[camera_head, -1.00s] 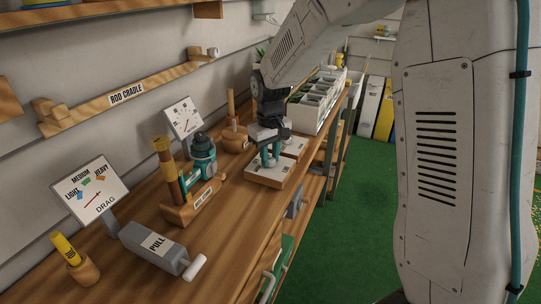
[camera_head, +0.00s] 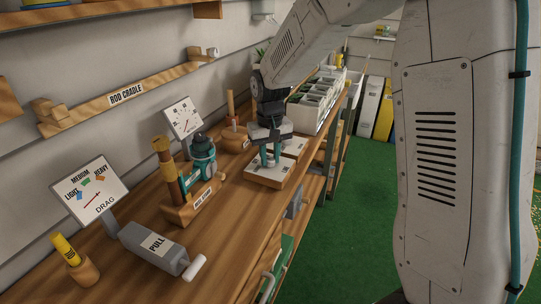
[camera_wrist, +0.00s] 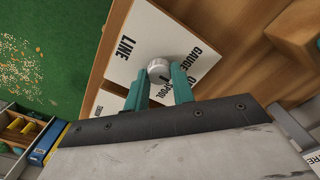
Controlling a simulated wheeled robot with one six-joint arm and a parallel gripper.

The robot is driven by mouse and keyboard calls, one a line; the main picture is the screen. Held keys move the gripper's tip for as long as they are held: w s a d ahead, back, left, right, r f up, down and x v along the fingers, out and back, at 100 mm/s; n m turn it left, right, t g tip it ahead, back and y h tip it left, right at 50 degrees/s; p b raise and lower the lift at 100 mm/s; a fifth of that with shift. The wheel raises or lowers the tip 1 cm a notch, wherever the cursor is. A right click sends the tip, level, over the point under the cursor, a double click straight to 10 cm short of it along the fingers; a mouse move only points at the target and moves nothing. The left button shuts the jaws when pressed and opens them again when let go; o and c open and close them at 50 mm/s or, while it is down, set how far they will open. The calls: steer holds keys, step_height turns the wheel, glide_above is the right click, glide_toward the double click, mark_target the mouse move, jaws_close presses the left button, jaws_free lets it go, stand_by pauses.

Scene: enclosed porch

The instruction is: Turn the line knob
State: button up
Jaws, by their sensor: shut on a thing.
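The line knob (camera_wrist: 158,68) is a small, round, pale grey knob on a white plate (camera_wrist: 130,50) marked "LINE" on one side and "GAUGE ON SPOOL" on the other. My gripper (camera_wrist: 160,76) is shut on the knob, with one teal finger on each side of it. In the head view my gripper (camera_head: 268,158) points down at the white-topped wooden block (camera_head: 262,177) on the bench. There the knob is hidden by the fingers.
A small dial (camera_head: 184,118) and a reel on a wooden stand (camera_head: 190,211) are left of my gripper. A drag dial (camera_head: 90,188) and a grey pull-handle box (camera_head: 155,248) are nearer. A tray of packets (camera_head: 312,112) stands behind. Green floor (camera_head: 345,225) is clear at right.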

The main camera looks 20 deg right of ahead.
mark_target(274, 171)
steer(key=o, duration=1)
step_height(274, 171, up, 8)
steer(key=shift+f, duration=0.1)
steer(key=s, duration=0.1)
steer(key=s+f, duration=0.1)
steer(key=s, duration=0.1)
steer(key=shift+d+f+g, duration=0.1)
steer(key=shift+f+g, duration=0.05)
steer(key=shift+g, duration=0.25)
steer(key=s+d+r, duration=0.1)
steer(key=s+r, duration=0.1)
steer(key=s, duration=0.7)
steer(key=s+d+r+t, duration=0.1)
steer(key=s+r, duration=0.1)
steer(key=s, duration=0.8)
steer(key=s+d+r+t, duration=0.1)
steer(key=s+r, duration=0.2)
steer(key=s, duration=0.7)
steer(key=shift+s+d, duration=0.25)
